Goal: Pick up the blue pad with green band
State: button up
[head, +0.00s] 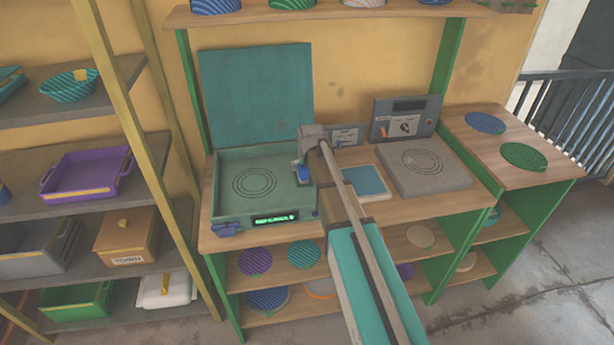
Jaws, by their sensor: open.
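A round blue patterned pad (486,123) lies on the wooden side table at the right, beside a round green patterned pad (524,156). Another blue-purple patterned pad (268,299) lies on the low shelf under the bench. At this size I cannot tell which blue pad carries a green band. My gripper (300,176) is open, pointing down by the right edge of the teal press (232,179). It is far from these pads, and I see nothing held in it. My arm hides part of the bench front and the shelves below.
The press lid (256,95) stands open, with a bare plate inside. A grey plate device (424,170) and a blue square panel (367,181) are on the bench. Purple (255,261) and teal (303,253) pads lie below. A rack at left holds a purple tray (86,173).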

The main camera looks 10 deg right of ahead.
jog(key=shift+b+x, duration=0.7)
jog(key=shift+x, duration=0.4)
jog(key=c, duration=1.1)
jog(key=shift+o, duration=0.2)
jog(key=shift+r, duration=0.25)
notch_tip(320, 180, up, 2)
jog(key=p, duration=0.2)
jog(key=shift+p, duration=0.3)
jog(key=s+d+r+p, duration=0.8)
jog(key=s+r+p, duration=0.2)
jog(key=s, duration=0.1)
jog(key=shift+s+r, duration=0.15)
jog(key=shift+r, duration=0.15)
jog(key=shift+d, duration=0.1)
